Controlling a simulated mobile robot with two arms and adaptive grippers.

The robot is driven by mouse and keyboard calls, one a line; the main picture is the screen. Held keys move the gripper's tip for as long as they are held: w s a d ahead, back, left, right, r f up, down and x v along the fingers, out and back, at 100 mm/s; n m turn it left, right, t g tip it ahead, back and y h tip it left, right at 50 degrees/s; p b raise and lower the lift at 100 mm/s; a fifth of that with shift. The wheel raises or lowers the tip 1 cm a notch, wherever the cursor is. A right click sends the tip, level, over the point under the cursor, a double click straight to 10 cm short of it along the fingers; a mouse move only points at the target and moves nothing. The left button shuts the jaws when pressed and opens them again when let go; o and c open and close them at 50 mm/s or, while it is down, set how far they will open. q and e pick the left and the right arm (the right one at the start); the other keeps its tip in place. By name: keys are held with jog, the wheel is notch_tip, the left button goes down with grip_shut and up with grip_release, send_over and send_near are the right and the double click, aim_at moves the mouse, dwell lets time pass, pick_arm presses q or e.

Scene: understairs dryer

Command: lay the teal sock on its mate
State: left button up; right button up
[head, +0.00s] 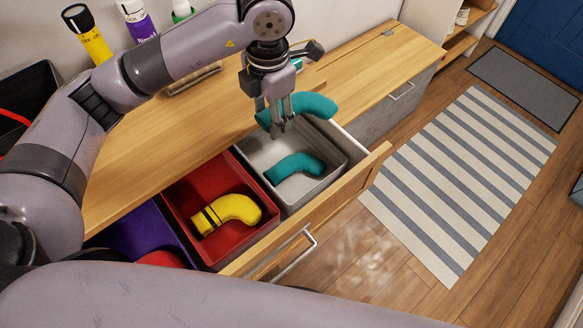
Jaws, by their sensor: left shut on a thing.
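My left gripper (280,121) is shut on a teal sock (312,104) and holds it above the grey bin in the open drawer. Its fingers cover part of the sock. Another teal sock (296,167), its mate, lies in the grey bin (330,182), below and apart from the held one. My right gripper does not show.
A red bin (175,206) beside the grey one holds a yellow sock (237,208) with dark bands. A purple bin (147,233) is further left. The drawer front (330,206) stands out from the wooden counter (150,140). Several bottles stand along the wall.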

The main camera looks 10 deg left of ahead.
aim_at(275, 174)
pick_arm(q)
notch_tip(275, 174, down, 19)
jog(key=shift+f+p, duration=0.2)
jog(key=shift+p, duration=0.35)
jog(key=shift+f, duration=0.15)
jog(key=shift+f, duration=0.1)
jog(key=shift+f+b, duration=0.4)
jog(key=shift+b, duration=0.1)
jog(key=o, duration=0.7)
jog(key=shift+r, duration=0.1)
jog(key=shift+o, duration=0.2)
jog(key=shift+r+p, duration=0.55)
jog(key=shift+p, duration=0.1)
notch_tip(275, 174, up, 12)
jog(key=b, duration=0.1)
jog(key=shift+s+d, duration=0.25)
jog(key=shift+d, duration=0.05)
